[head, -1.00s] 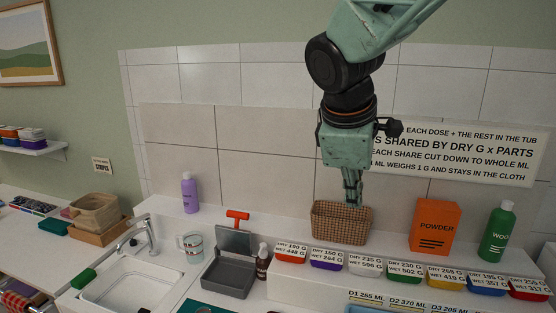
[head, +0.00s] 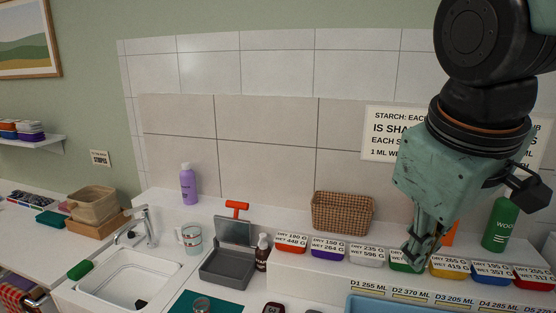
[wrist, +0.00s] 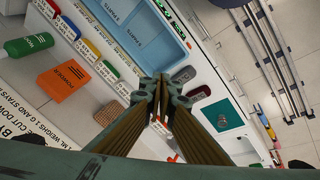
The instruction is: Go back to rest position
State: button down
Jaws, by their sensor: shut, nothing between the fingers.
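My gripper (head: 422,257) is at the right of the head view, pointing down in front of the row of labelled coloured tubs. Its fingers are shut and hold nothing. It covers part of the green-labelled tub (head: 399,265) and most of the orange box behind it. In the wrist view my gripper (wrist: 160,88) shows its two fingers together at the picture's middle, above the counter and apart from the things below.
The wicker basket (head: 342,213) stands against the tiled wall. A green bottle (head: 501,224) stands at right. A blue tray (wrist: 140,35) lies in front of the tubs.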

jog(key=s+a+f+m+y+b, duration=0.1)
jog(key=s+f+m, duration=0.4)
jog(key=s, duration=0.7)
jog(key=shift+s+f+b, duration=0.15)
jog(key=shift+f+b, duration=0.1)
jog(key=shift+b, duration=0.65)
